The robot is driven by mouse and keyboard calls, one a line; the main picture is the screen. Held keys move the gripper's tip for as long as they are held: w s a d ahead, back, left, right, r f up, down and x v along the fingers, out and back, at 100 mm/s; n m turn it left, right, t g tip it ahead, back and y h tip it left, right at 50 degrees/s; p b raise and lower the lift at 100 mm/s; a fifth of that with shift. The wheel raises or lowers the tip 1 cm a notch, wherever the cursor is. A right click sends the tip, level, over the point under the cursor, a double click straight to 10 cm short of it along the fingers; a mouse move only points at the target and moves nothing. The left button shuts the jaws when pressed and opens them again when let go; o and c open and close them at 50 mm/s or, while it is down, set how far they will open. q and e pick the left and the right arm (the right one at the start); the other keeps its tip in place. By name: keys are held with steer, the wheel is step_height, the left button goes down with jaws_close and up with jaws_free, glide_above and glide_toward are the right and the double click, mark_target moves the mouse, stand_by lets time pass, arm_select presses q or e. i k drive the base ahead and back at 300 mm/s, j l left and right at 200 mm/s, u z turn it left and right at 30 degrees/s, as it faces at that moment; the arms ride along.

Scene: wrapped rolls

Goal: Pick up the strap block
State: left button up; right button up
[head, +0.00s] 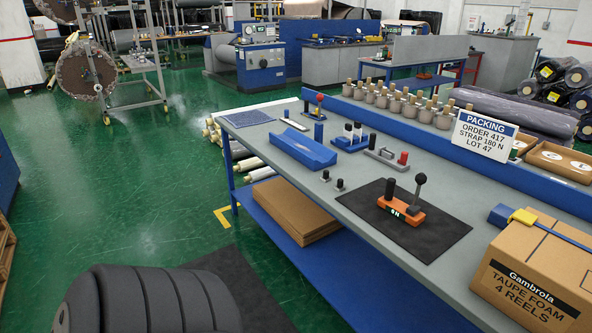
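No thing in view is labelled as the strap block. An orange block (402,211) lies on a black mat (436,228) on the packing bench. It carries a black ball-topped lever, a shorter dark post and a small display whose digits are too small to read. Neither of my grippers is in view.
The bench (352,184) also bears a blue cradle (303,149), small stands with pegs, two small dark-topped knobs and a packing sign (484,134). Several capped pots line the back ledge. Dark rolls (150,300) stand at the lower left. Green floor is open at left.

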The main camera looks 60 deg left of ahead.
mark_target(339, 186)
steer(key=u, duration=1.45)
